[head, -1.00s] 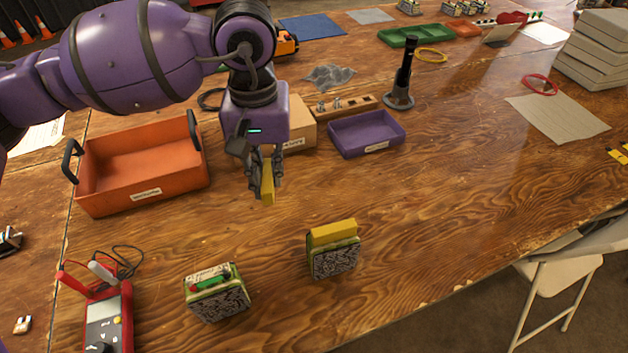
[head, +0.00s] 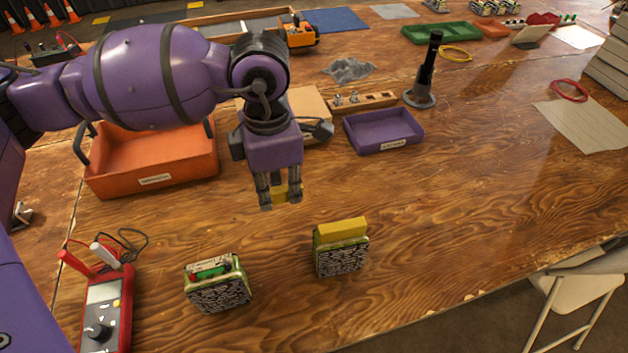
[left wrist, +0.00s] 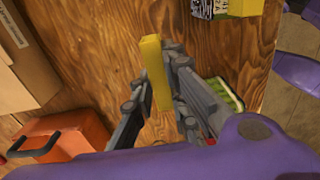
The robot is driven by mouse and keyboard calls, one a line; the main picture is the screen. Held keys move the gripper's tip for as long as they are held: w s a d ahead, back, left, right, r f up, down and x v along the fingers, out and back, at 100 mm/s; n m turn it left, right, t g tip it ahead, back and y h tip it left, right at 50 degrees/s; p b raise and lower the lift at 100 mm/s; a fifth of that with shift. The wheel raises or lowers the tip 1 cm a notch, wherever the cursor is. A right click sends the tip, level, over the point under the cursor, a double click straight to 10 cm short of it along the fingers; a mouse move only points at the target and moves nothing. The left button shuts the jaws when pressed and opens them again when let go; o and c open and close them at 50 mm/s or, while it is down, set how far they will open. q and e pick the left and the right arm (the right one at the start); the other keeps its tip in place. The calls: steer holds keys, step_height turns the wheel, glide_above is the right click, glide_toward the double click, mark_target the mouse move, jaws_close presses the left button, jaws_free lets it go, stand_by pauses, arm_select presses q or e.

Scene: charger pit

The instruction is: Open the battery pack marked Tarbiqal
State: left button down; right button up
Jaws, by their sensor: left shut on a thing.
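My left gripper (head: 279,198) is shut on a yellow cap (head: 280,191), held above the table beyond the two packs. The cap also shows upright between the fingers in the left wrist view (left wrist: 154,72). One battery pack (head: 219,291) stands at front left, its top uncovered with red and green parts showing. The other pack (head: 341,259), right of it, has a yellow cap (head: 342,228) on top. Both have black-and-white patterned fronts; I cannot read a name on either. My right gripper is not in view.
An orange bin (head: 150,162) stands left behind the gripper, and a purple tray (head: 383,133) at back right. A red meter (head: 106,310) with leads lies at front left. A black stand (head: 424,80) rises farther back. The table right of the packs is clear.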

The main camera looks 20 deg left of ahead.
arm_select(q)
steer(key=w+d+f, duration=0.1)
steer(key=w+f, duration=0.3)
steer(key=w, duration=0.4)
glide_above(309, 192)
steer(key=s, duration=0.1)
step_height(309, 192, down, 4)
steer(key=shift+s+a+f, duration=0.1)
steer(key=shift+w+f, duration=0.6)
steer(key=shift+f, duration=1.55)
steer(key=shift+f, duration=0.2)
steer(key=c, duration=1.7)
jaws_free()
steer(key=shift+r, duration=0.2)
